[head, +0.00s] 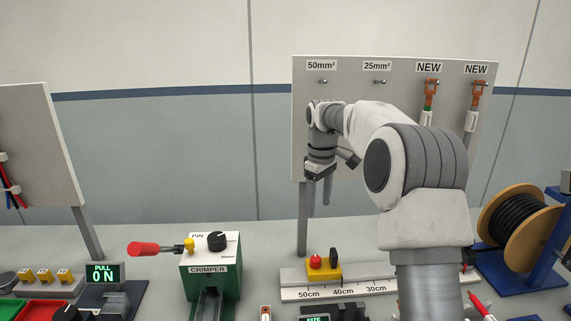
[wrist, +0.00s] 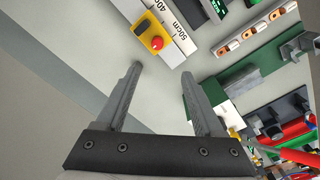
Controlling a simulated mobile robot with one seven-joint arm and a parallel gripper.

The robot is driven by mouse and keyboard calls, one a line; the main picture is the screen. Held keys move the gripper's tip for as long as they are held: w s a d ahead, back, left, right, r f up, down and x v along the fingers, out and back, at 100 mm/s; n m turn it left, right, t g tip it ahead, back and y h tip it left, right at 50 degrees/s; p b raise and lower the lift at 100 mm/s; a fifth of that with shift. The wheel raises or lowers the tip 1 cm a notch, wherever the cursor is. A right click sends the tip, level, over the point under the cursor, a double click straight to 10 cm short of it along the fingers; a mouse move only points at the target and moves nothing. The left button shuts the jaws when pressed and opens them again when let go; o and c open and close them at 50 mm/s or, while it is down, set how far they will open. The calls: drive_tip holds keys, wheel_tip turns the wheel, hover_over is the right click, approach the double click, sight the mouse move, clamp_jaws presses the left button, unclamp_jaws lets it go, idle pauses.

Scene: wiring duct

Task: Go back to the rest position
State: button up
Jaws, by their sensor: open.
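My gripper (head: 319,194) hangs from my bent arm in front of the grey peg panel (head: 386,86), pointing down above the bench. In the wrist view my gripper (wrist: 160,80) shows two grey fingers set wide apart with nothing between them. Past the fingertips lies the bench top (wrist: 150,93). The yellow block with a red button (wrist: 153,39) on the ruler strip shows beyond the left fingertip, apart from it.
A green crimper (head: 210,262) with a red-tipped lever stands left of the gripper. The ruler strip (head: 340,290) lies below it. A cable spool (head: 520,228) stands at right. Two items hang under the NEW labels (head: 428,68). The bench behind the crimper is clear.

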drive_tip(key=s+r+m+t, duration=0.1)
drive_tip(key=s+r+m, duration=0.1)
drive_tip(key=s+r, duration=0.5)
drive_tip(key=s+r+m+t, duration=0.2)
drive_tip(key=s+r, duration=0.1)
drive_tip(key=s, duration=0.7)
drive_tip(key=s+f+m+t, duration=0.1)
drive_tip(key=s+f+m, duration=0.1)
drive_tip(key=s, duration=0.7)
drive_tip(key=s+f+m+t, duration=0.1)
drive_tip(key=s+f+m, duration=0.1)
drive_tip(key=s, duration=0.8)
drive_tip(key=shift+d+f+m, duration=0.15)
drive_tip(key=shift+f+m, duration=0.2)
drive_tip(key=shift+m, duration=0.05)
